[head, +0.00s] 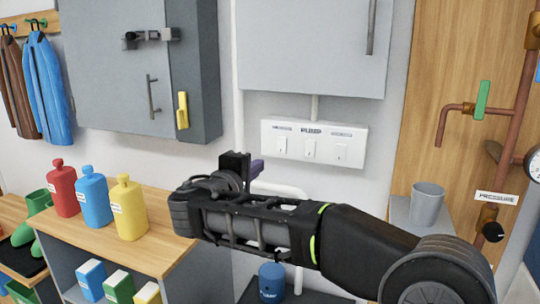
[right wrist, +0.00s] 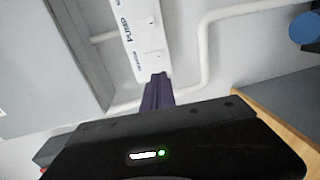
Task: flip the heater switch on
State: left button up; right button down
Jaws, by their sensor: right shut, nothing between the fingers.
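A white switch panel (head: 295,152) is on the wall below a grey cabinet. It has three switches: left (head: 281,145), middle (head: 309,149) and right (head: 341,152). The label above the middle one reads PUMP; the outer labels are too blurred to read, so I cannot tell which is the heater. My right gripper (head: 257,168) is shut and empty, below and left of the panel in the head view. In the right wrist view its purple fingers (right wrist: 158,90) overlap one end of the panel (right wrist: 140,35); I cannot tell whether they touch it. My left gripper is not in view.
A white pipe (right wrist: 204,50) runs along the wall by the panel. A grey cabinet (head: 310,50) hangs above it. Red, blue and yellow bottles (head: 130,210) stand on a wooden counter at left. A grey cup (head: 426,205) and copper pipes (head: 508,110) are at right.

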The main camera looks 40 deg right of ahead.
aim_at(279, 152)
jog(key=shift+d, duration=0.15)
jog(key=p+x, duration=0.1)
jog(key=x, duration=1.2)
jog(key=shift+w+d+f+p, duration=0.15)
jog(key=shift+w+d+p, duration=0.1)
jog(key=shift+d+p, duration=0.1)
jog(key=f+b, duration=0.1)
jog(key=b, duration=0.2)
jog(key=shift+w+d, duration=0.1)
jog(key=shift+d, duration=0.05)
jog(key=shift+r+p, duration=0.4)
jog(key=shift+p, duration=0.05)
jog(key=shift+f, duration=0.1)
